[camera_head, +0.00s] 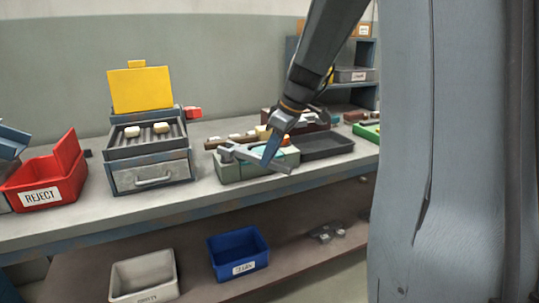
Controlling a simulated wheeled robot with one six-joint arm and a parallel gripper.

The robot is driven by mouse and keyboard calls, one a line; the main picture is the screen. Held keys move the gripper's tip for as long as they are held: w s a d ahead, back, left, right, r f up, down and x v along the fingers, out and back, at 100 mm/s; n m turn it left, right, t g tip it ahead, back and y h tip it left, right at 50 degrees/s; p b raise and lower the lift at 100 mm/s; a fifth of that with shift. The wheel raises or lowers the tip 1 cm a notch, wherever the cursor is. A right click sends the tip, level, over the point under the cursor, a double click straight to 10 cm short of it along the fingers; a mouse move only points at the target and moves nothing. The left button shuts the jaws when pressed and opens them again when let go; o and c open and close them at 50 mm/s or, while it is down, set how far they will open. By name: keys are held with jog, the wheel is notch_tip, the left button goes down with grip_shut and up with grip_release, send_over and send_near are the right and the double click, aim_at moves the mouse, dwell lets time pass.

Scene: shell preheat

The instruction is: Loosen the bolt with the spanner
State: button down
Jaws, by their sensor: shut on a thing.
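My gripper (268,157) reaches down over the workbench (80,218). It is shut on a grey spanner (246,155). The spanner lies roughly level above a pale green block (231,172), its head towards the left and its other end out to the right. The bolt cannot be made out; the spanner head may cover it. I cannot tell whether the head is around a bolt or only above the block.
A grey drawer unit (150,178) with a raised yellow lid (140,90) stands left, near a red REJECT bin (45,180). A dark tray (326,146) lies right of the block. A white bin (144,278) and blue bin (238,252) stand on the lower shelf.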

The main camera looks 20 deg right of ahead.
jog(key=shift+r, duration=0.1)
jog(key=shift+r+p, duration=2.2)
jog(key=shift+r, duration=0.75)
jog(key=shift+f, duration=0.15)
